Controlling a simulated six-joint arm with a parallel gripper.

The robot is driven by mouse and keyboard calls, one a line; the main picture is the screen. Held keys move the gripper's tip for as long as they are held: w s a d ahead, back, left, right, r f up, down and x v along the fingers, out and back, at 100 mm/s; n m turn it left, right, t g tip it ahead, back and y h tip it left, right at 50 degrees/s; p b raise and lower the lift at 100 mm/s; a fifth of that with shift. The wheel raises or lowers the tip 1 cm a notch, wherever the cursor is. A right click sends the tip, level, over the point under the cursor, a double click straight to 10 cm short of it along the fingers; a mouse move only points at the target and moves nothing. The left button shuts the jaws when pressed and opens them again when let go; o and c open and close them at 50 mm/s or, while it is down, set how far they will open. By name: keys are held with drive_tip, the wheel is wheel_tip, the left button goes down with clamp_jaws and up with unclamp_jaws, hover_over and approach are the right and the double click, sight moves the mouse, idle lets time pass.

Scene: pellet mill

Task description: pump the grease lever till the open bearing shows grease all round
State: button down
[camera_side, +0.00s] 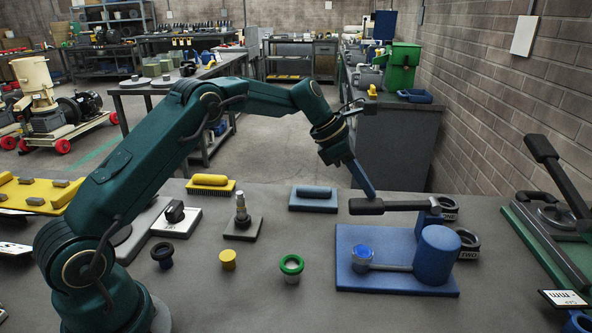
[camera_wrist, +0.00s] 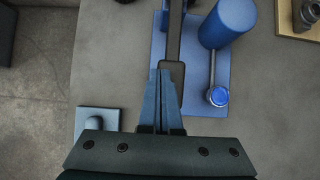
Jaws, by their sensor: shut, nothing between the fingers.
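The grease pump is a blue cylinder (camera_side: 437,255) on a blue base plate (camera_side: 350,235). Its dark lever (camera_side: 400,206) lies about level, with the thick grip end at the left. A thin pipe runs from the cylinder to a small round bearing (camera_side: 362,252) with a bright blue face; it also shows in the wrist view (camera_wrist: 218,96). How far grease goes round it is too small to tell. My gripper (camera_side: 371,195) is shut and empty, its tips pointing down at the top of the lever grip; contact is unclear. In the wrist view the fingers overlap the grip (camera_wrist: 174,72).
Two dark rings with tags (camera_side: 468,243) stand close right of the pump. A blue-handled block (camera_side: 314,198) lies behind left. A green-rimmed cup (camera_side: 291,266) and yellow plug (camera_side: 228,260) stand left. A green press with a raised lever (camera_side: 555,165) is far right.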

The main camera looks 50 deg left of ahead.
drive_tip(key=shift+f, duration=1.05)
drive_tip(key=shift+r, duration=3.8)
